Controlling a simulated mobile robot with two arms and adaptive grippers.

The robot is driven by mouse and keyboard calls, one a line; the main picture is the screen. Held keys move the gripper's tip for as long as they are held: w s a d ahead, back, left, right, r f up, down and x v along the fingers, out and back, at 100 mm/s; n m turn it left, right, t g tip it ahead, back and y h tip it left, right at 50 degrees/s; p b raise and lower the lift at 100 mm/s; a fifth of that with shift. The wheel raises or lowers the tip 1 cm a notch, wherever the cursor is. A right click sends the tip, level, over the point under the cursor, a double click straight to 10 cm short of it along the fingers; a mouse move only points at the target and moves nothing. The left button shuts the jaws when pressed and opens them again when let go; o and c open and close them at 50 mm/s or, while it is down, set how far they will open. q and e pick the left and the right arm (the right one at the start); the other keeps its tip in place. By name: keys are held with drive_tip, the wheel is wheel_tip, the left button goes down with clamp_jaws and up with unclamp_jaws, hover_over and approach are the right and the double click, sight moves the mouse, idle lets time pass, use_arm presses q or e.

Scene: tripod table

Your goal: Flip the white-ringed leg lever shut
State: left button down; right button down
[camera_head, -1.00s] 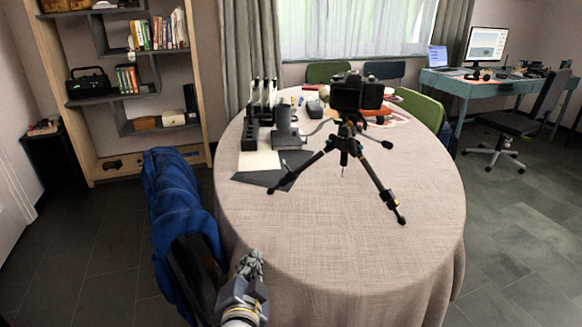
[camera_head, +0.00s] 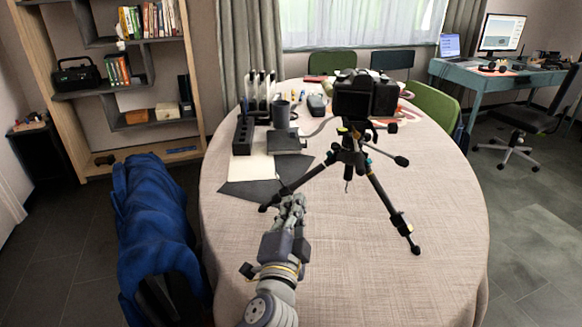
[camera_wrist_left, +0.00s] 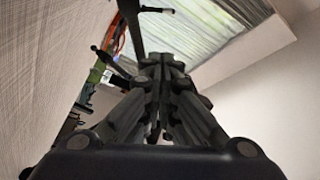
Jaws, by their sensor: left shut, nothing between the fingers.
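A black tripod (camera_head: 352,158) with a camera (camera_head: 366,97) on top stands on the cloth-covered round table. One leg (camera_head: 308,180) reaches down to the left, one (camera_head: 384,200) comes to the front right with a lever clamp (camera_head: 399,219) low on it, and one points back right. Which lever has the white ring is too small to tell. My left gripper (camera_head: 291,203) is shut and empty, close in front of the left leg's lower end; touching or apart I cannot tell. In the left wrist view its closed fingers (camera_wrist_left: 165,75) point toward a dark tripod leg (camera_wrist_left: 131,22). My right gripper is out of view.
A dark sheet (camera_head: 250,191), a pale sheet (camera_head: 256,168), a black block rack (camera_head: 243,136) and a mug (camera_head: 281,114) lie behind left. The front and right of the tablecloth (camera_head: 350,270) are clear. A blue-draped chair (camera_head: 155,225) stands at the left.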

sight(280, 181)
use_arm(q)
drive_tip(key=w+a, duration=0.1)
drive_tip(key=w, duration=0.8)
drive_tip(key=shift+w+a+r, duration=0.15)
drive_tip(key=shift+w+r, duration=0.05)
drive_tip(key=shift+w, duration=0.05)
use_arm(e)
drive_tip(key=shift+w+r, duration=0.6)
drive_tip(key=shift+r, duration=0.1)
use_arm(q)
drive_tip(key=shift+b, duration=0.35)
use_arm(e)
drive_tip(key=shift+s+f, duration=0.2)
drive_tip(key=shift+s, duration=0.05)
